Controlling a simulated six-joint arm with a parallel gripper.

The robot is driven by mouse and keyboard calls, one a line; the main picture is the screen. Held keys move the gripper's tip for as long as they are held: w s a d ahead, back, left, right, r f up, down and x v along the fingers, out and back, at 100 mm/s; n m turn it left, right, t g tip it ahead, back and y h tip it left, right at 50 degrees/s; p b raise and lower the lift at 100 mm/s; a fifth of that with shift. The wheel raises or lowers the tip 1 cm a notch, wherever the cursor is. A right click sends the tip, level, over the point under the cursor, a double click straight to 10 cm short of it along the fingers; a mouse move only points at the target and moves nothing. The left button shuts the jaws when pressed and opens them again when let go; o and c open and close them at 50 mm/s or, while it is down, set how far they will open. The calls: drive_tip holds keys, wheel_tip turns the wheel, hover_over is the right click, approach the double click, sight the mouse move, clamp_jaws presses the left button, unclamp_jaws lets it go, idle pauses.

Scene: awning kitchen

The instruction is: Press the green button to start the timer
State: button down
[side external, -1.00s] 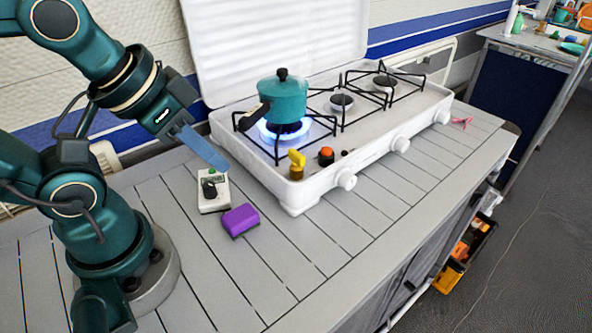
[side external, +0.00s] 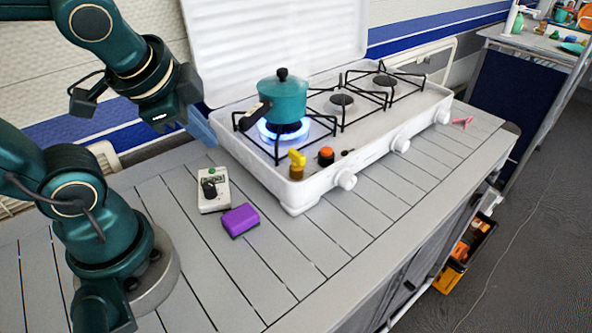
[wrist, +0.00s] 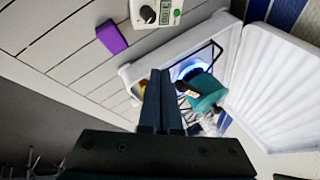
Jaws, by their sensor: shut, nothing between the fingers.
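The timer (side external: 214,194) is a small white box with a black dial and a display, lying on the slatted table left of the stove. Its green button (side external: 212,171) is at the far end of its top face. The timer also shows at the top of the wrist view (wrist: 152,13), where the green button (wrist: 177,12) is at its right end. My gripper (side external: 203,130) is shut and empty. It is above and behind the timer, near the stove's left back corner, clear of the button. In the wrist view its fingers (wrist: 162,88) are together, pointing toward the stove.
A white stove (side external: 298,190) stands right of the timer, with a teal pot (side external: 284,101) over a lit blue flame (side external: 284,131). A purple sponge (side external: 241,220) lies beside the timer. The front table slats are clear.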

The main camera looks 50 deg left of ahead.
sight(214, 173)
drive_tip(key=w+a+f+m+g+y, duration=0.1)
drive_tip(key=a+m+y, duration=0.1)
drive_tip(key=a+m, duration=0.1)
drive_tip(key=w+a+f+m+g+y, duration=0.1)
drive_tip(key=w+a+m+y, duration=0.1)
drive_tip(key=a+m, duration=0.2)
drive_tip(key=a, duration=0.2)
drive_tip(key=shift+w+a+f+g, duration=0.2)
drive_tip(key=shift+a+f+g, duration=0.1)
drive_tip(key=shift+f, duration=0.05)
drive_tip(key=shift+f, duration=4.4)
drive_tip(key=shift+f, duration=0.45)
